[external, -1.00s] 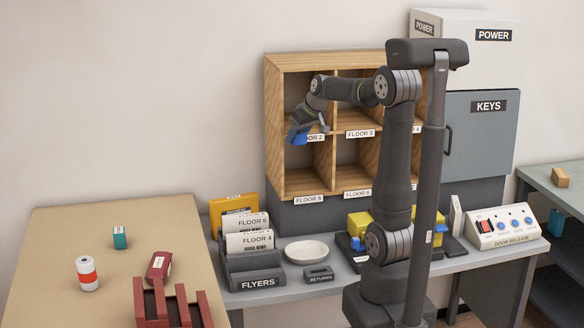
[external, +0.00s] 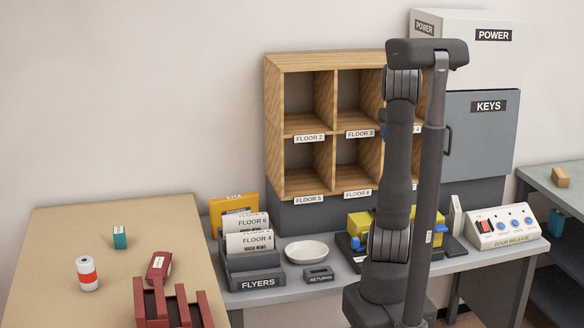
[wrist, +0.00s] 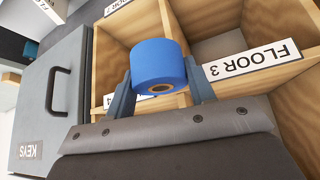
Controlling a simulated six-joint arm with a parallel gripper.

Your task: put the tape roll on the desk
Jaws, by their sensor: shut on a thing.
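The blue tape roll (wrist: 158,60) has a tan core that shows at its lower end. In the wrist view my gripper (wrist: 160,78) is shut on it, with one grey finger on each side. The roll is held up in front of the wooden pigeonhole shelf (wrist: 180,101). In the external view my arm hides the gripper and nearly all of the roll. The grey desk (external: 297,288) stands below the shelf in that view.
On the desk are a flyers rack (external: 255,272), a white dish (external: 307,251), a returns tray (external: 318,273) and a door release panel (external: 506,228). A tan table (external: 70,235) at left holds several items. The grey keys cabinet (wrist: 45,110) is beside the shelf.

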